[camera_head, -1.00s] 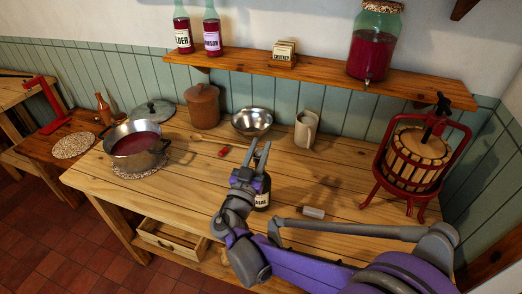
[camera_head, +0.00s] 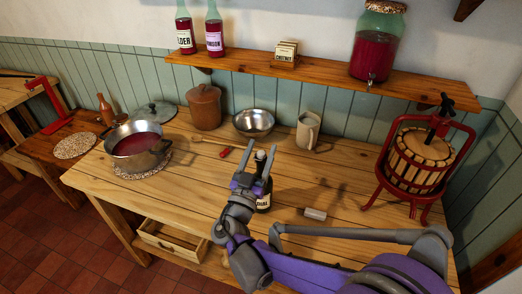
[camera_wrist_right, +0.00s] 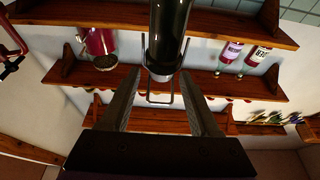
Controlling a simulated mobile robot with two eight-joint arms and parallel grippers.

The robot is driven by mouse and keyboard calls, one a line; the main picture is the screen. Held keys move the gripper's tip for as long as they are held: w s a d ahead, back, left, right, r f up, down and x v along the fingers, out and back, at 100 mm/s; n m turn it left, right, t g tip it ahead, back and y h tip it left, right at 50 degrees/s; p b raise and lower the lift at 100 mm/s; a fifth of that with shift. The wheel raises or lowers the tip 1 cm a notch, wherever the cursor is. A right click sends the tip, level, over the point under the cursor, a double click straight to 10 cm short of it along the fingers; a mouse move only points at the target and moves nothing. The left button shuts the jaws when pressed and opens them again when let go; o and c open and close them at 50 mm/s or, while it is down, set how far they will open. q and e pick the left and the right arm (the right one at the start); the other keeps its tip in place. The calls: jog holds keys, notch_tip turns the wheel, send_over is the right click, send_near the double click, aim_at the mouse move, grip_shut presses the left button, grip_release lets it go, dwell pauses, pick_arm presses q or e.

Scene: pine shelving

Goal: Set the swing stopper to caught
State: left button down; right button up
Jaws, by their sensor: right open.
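The dark swing-stopper bottle (camera_head: 264,201) stands upright on the pine worktop, partly hidden behind my right gripper (camera_head: 267,154). In the right wrist view the dark bottle neck (camera_wrist_right: 167,30) comes in from the top, with its mouth end pointing down the picture. The wire bail of the swing stopper (camera_wrist_right: 160,101) shows as a loop beyond the mouth, between the two fingers of my right gripper (camera_wrist_right: 160,100). The fingers are apart, one on each side of the wire, and appear not to touch it. Whether the wire is caught cannot be told. My left gripper is not in view.
A pot of red liquid (camera_head: 138,150) stands at the left. A steel bowl (camera_head: 253,122), a mug (camera_head: 308,130) and a brown crock (camera_head: 204,106) stand at the back. A red fruit press (camera_head: 420,160) is at the right. A small grey piece (camera_head: 315,213) lies right of the bottle.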

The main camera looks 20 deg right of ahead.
jog(key=b+v, duration=0.1)
jog(key=v, duration=0.9)
jog(key=shift+s, duration=0.2)
jog(key=shift+a+f, duration=0.1)
jog(key=s+d+f+n+g+y+p, duration=0.2)
jog(key=s+d+f+g, duration=0.25)
jog(key=d, duration=0.25)
jog(key=s+d+f+n+g+y+p, duration=0.1)
jog(key=s+d+f+g+y, duration=0.1)
jog(key=s+d+f+g, duration=0.35)
jog(key=s+a+n+g+y+p, duration=0.2)
jog(key=s+a+n+y+p, duration=0.1)
jog(key=s+y, duration=0.5)
jog(key=shift+s+a+n+g, duration=0.35)
jog(key=shift+a+n+g, duration=0.05)
jog(key=shift+a, duration=0.1)
